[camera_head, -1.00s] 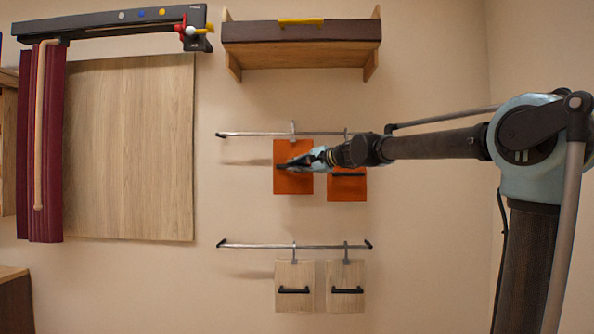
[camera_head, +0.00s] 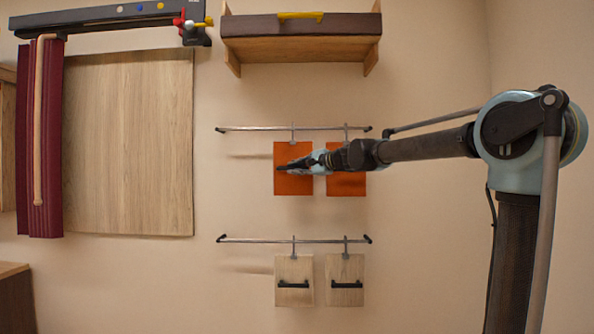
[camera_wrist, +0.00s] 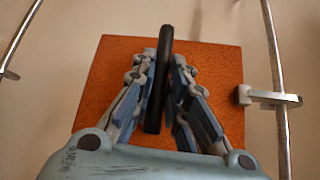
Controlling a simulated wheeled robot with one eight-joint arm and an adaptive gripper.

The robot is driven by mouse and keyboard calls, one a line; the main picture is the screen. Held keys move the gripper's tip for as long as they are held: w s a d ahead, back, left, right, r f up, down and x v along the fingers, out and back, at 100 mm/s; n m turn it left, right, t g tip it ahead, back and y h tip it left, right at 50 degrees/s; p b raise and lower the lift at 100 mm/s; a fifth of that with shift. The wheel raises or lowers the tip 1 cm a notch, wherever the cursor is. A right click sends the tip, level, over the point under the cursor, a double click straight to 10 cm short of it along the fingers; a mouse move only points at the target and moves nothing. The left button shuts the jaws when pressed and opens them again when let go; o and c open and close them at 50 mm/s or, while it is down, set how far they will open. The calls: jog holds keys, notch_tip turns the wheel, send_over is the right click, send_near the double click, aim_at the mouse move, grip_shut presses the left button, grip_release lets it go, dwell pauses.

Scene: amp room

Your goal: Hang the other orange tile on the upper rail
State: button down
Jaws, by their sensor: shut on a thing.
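The left orange tile (camera_head: 293,184) is upright at the upper rail (camera_head: 250,128). My gripper (camera_head: 290,165) is shut on its black handle, which stands between the fingers (camera_wrist: 164,70) in the wrist view. The tile's pale hook (camera_head: 292,132) meets the rail from above. In the wrist view the hook (camera_wrist: 272,97) crosses the rail (camera_wrist: 279,125); whether it bears the tile's weight cannot be told. The other orange tile (camera_head: 346,186) hangs just to the right on the same rail, partly hidden by my gripper.
Two pale wooden tiles (camera_head: 293,268) (camera_head: 345,268) with black handles hang on the lower rail (camera_head: 265,240). A dark-fronted wooden shelf (camera_head: 300,42) is above. A wooden panel (camera_head: 130,145) and a dark red curtain (camera_head: 48,150) are at left. Wall to the right is bare.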

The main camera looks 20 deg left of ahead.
jog(key=c, duration=1.5)
grip_release()
jog(key=shift+d, duration=0.1)
jog(key=v, duration=1.2)
jog(key=s+d+f+n+g+h, duration=0.1)
jog(key=s+d+f+h, duration=0.4)
jog(key=s+d+f, duration=0.5)
jog(key=s+d+f+n+g+h, duration=0.2)
jog(key=s+d+f, duration=0.9)
jog(key=f, duration=1.3)
jog(key=s+d+f+n+g+h, duration=0.1)
jog(key=s+d+f+n+h, duration=0.3)
jog(key=d+f, duration=1.3)
jog(key=shift+s+d+f+g+h, duration=0.15)
jog(key=shift+s+h, duration=0.75)
jog(key=shift+s, duration=0.75)
jog(key=shift+s+a+g+h, duration=0.15)
jog(key=shift+s+h, duration=0.75)
jog(key=shift+s, duration=0.7)
